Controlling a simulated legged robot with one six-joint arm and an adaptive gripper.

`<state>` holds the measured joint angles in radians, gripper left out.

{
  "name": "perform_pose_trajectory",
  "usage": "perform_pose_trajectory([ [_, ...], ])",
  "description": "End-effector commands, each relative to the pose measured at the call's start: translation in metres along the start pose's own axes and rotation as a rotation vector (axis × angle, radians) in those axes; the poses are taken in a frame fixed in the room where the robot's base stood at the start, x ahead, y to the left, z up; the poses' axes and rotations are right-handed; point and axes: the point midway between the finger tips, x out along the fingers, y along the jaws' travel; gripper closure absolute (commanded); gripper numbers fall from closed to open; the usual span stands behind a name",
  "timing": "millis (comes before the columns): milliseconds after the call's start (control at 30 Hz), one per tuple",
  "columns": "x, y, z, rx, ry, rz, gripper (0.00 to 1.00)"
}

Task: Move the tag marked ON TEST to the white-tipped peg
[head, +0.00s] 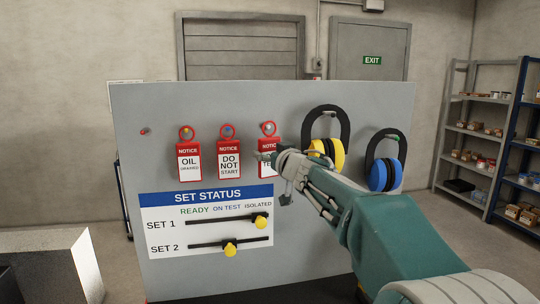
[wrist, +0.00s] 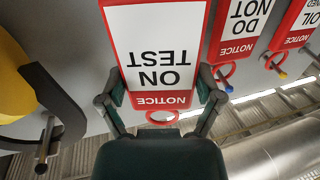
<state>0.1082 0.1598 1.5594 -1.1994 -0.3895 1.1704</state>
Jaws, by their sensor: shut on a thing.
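The ON TEST tag (head: 263,146) is a white card with a red border and a red ring, at the right of three tags on the grey panel. Its ring is up at a peg; I cannot tell whether it still bears on that peg. My gripper (head: 270,158) covers the tag's right and middle part. In the wrist view the tag (wrist: 165,50) is upside down, with my gripper's fingers (wrist: 161,90) shut on its side edges near the NOTICE band. A bare peg (head: 146,131) stands at the panel's far left; its tip looks reddish.
The OIL tag (head: 188,162) and DO NOT START tag (head: 229,158) hang between the bare peg and my gripper. Yellow ear defenders (head: 327,148) and blue ear defenders (head: 386,175) hang at right. A SET STATUS board (head: 160,212) with sliders is below.

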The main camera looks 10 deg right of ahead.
Motion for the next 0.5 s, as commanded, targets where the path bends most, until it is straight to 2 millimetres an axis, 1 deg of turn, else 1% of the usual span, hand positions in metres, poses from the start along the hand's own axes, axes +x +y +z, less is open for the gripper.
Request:
perform_pose_trajectory([
  [500,0.026,0.006,0.002,-0.001,0.000,0.000,0.56],
])
